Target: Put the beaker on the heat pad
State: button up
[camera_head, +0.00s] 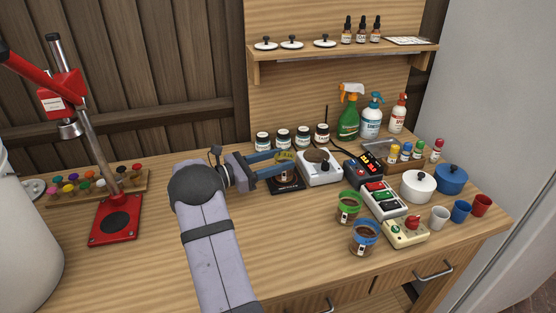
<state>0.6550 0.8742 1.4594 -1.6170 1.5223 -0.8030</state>
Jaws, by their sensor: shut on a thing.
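My gripper (287,164) reaches in from the left with its blue fingers shut on a small beaker (286,178). The beaker looks upright, with something brown in it, and the fingers partly hide it. It is over a flat black pad (287,188) with pale lettering on its front edge. I cannot tell whether the beaker touches the pad. Right beside it is a white device (320,172) with a round brownish plate on top. I cannot tell for certain which of these two is the heat pad.
Several labelled jars (283,139) and spray bottles (348,122) stand behind. A green-rimmed jar (348,207) stands in front. A red press (112,218) is at left; the front-left counter is clear.

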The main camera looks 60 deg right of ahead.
dwell(0.3)
jog(key=o, duration=0.8)
jog(key=shift+f, duration=0.15)
jog(key=o, duration=0.4)
jog(key=shift+w+a+r, duration=0.1)
jog(key=shift+r, duration=0.1)
jog(key=b+v, duration=0.2)
jog(key=v, duration=0.9)
jog(key=shift+w+a, duration=0.2)
jog(key=shift+a, duration=0.15)
